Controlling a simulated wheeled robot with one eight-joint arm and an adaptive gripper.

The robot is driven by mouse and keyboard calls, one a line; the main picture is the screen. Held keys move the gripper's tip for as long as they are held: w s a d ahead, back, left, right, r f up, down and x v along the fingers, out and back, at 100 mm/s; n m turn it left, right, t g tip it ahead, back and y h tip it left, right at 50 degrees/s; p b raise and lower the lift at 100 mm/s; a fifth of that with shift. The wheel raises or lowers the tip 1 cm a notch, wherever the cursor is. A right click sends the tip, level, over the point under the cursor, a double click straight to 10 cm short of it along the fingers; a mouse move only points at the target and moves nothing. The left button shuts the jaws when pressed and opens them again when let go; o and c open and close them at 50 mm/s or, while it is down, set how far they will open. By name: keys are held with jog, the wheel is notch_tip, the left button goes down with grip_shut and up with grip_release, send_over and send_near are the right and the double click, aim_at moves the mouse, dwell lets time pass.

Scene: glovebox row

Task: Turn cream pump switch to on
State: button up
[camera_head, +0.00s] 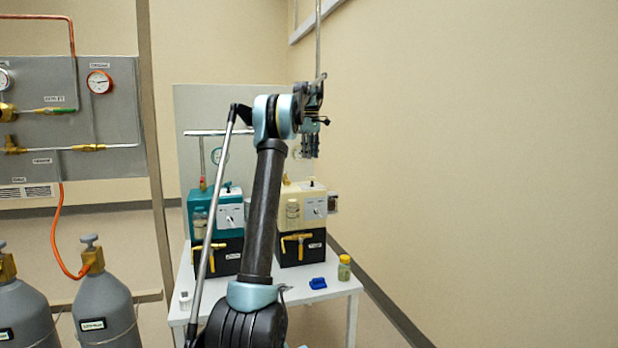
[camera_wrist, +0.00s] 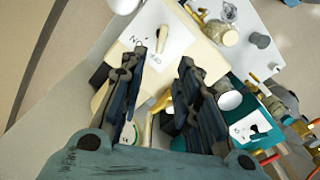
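The cream pump (camera_head: 290,188) stands on the white table, its front carrying a white switch panel (camera_head: 314,208). The lever's setting is unclear. My gripper (camera_head: 311,148) hangs above the cream pump, fingers down. In the wrist view my gripper (camera_wrist: 163,60) is open, with a clear gap between its fingers and nothing held. The lever appears just beyond the fingertips, apart from them as far as I can tell.
A teal pump (camera_head: 229,196) stands left of the cream one. A blue object (camera_head: 318,283) and a lidded jar (camera_head: 344,268) sit at the table's front right. Gas cylinders (camera_head: 103,300) stand at left. The right wall is bare.

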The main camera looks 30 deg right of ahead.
aim_at(312, 179)
notch_tip(312, 179, down, 10)
jog(key=shift+f, duration=0.1)
dwell(0.4)
jog(key=shift+c, duration=0.6)
grip_shut()
